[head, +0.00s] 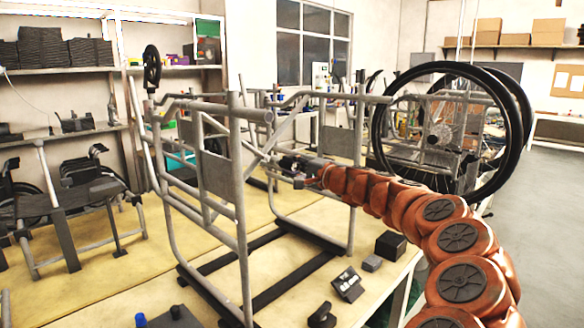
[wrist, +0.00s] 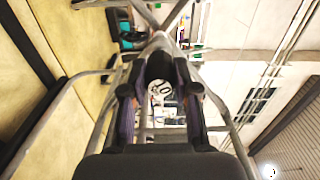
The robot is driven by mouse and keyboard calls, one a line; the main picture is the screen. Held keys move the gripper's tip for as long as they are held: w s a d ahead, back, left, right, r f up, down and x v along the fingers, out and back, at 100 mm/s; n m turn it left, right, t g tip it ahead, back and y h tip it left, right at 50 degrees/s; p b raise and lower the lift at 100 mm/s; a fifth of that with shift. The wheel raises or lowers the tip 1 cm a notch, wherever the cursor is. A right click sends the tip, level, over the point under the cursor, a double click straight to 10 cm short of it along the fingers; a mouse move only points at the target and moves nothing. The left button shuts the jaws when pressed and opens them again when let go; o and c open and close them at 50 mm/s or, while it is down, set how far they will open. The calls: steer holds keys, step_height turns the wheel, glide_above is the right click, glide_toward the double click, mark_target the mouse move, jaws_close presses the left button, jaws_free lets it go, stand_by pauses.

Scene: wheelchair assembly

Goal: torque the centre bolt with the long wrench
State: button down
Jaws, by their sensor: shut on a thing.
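A grey tubular wheelchair frame (head: 238,190) stands upright on the table, with crossing brace tubes in its middle. My gripper (head: 286,163) reaches in from the right, close to that crossing. In the wrist view my gripper (wrist: 162,98) has its two dark fingers on either side of a dark, rounded piece (wrist: 160,68), which looks like part of the long wrench. Its full shape is hidden by the fingers. Just beyond it, grey brace tubes (wrist: 168,30) meet. I cannot make out the centre bolt, or whether the held piece touches it.
The table (head: 130,275) has dark rails under the frame. A black cube (head: 390,244), a small grey block (head: 372,263) and a black holder (head: 347,284) lie at its right edge. A large wheel (head: 447,188) stands behind my arm. Shelves (head: 65,73) line the left wall.

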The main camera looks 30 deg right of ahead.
steer(key=shift+x, duration=1.25)
stand_by(0.4)
steer(key=c, duration=1.5)
jaws_free()
jaws_close()
steer(key=shift+r+p, duration=0.15)
steer(key=shift+p, duration=0.25)
steer(key=shift+r+m+p, duration=0.1)
steer(key=shift+m+p, duration=0.3)
steer(key=shift+m, duration=0.1)
steer(key=shift+f+m, duration=0.2)
steer(key=shift+m, duration=0.1)
steer(key=shift+p, duration=0.4)
